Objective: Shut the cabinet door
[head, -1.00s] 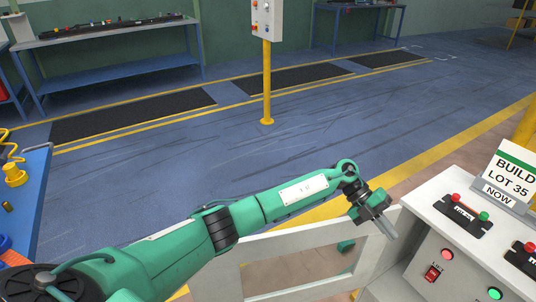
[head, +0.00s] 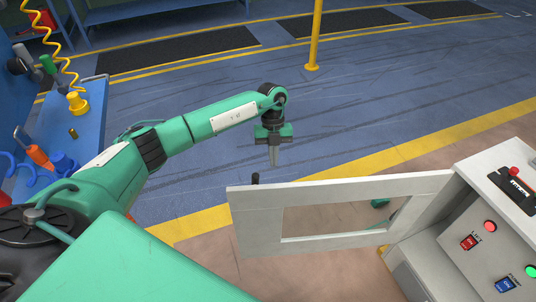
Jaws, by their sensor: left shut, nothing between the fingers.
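The cabinet door (head: 335,190) is a light grey frame around a window opening. It stands open in the head view, reaching left from the grey cabinet (head: 425,265). A small dark handle (head: 255,179) sits at its free left end. My left gripper (head: 273,163) is shut and empty, pointing down just beyond the door's top edge, a little right of the handle. It looks apart from the door. A small green piece shows by the door's window, and I cannot tell whether it is my right gripper.
The cabinet's sloped panel has a red lit button (head: 490,226), a red switch (head: 468,242) and a blue switch (head: 505,285). A blue table (head: 92,120) with tools stands at the left. A yellow post (head: 315,40) stands behind. The blue floor between is clear.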

